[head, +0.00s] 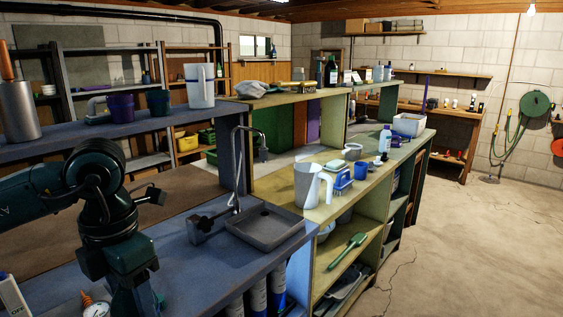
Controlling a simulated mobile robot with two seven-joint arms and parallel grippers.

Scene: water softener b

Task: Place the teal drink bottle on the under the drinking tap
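The drinking tap (239,150) is a thin metal gooseneck on the blue-grey counter, with its spout turned to the right. A shallow grey basin (265,226) sits below and to the right of it. I cannot make out a teal drink bottle for sure. A dark teal cup-like vessel (158,102) stands on the raised shelf at the left. My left arm comes in from the left and bends down in front of the counter. Its gripper fingers are below the picture edge. My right gripper does not show.
A white jug (307,186), a blue brush (342,178) and a blue cup (361,170) stand right of the basin. A purple pot (121,108) and another white jug (199,86) are on the raised shelf. The concrete floor (470,240) at the right is clear.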

